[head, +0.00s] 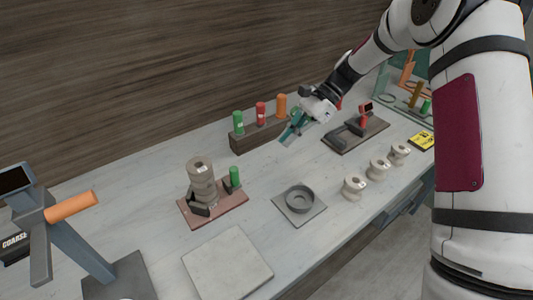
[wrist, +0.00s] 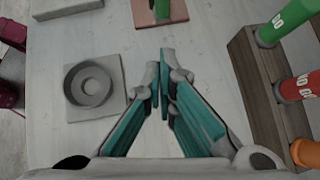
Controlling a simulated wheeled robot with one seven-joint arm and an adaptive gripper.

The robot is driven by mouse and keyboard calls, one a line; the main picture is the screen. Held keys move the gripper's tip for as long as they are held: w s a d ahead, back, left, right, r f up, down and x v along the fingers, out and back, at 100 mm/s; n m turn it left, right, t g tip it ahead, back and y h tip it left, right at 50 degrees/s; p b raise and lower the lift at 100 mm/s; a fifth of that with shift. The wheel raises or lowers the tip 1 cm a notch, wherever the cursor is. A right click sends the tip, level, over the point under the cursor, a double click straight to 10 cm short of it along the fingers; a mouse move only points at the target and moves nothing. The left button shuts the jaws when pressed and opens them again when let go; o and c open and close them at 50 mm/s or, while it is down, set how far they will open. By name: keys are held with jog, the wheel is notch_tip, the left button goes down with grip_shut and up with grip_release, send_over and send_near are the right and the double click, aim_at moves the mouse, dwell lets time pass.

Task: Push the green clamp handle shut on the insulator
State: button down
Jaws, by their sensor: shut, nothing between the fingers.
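The grey ribbed insulator (head: 201,177) stands upright on a reddish base plate (head: 227,209), with dark clamp jaws at its foot. The green clamp handle (head: 235,177) stands roughly upright at the right of the insulator. In the wrist view the green handle (wrist: 170,8) and part of the reddish plate (wrist: 145,16) show at the top edge; the insulator is out of that view. My gripper (head: 284,140) is shut and empty, above the table to the right of and behind the handle, clear of it. Its teal fingers also meet in the wrist view (wrist: 164,65).
A wooden rack (head: 262,133) with green, red and orange handled gauges stands behind. A grey ring (head: 299,199) lies on a square plate. Several pale spools (head: 354,187), a red-handled fixture (head: 355,131), a pale slab (head: 228,264) and a stand with an orange handle (head: 71,206) surround it.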

aim_at(232, 179)
jog(key=p+x, duration=0.1)
jog(key=x, duration=0.8)
jog(key=shift+s+a+f+p, duration=0.1)
jog(key=shift+a+f+p, duration=0.15)
jog(key=shift+p, duration=0.1)
jog(key=shift+s+a+p, duration=0.2)
jog(key=shift+s+a, duration=0.05)
jog(key=shift+a, duration=0.3)
jog(key=shift+s+a+p, duration=0.15)
jog(key=shift+s+a, duration=0.1)
jog(key=shift+a, duration=0.35)
jog(key=shift+s+a, duration=0.25)
jog(key=shift+a, duration=0.5)
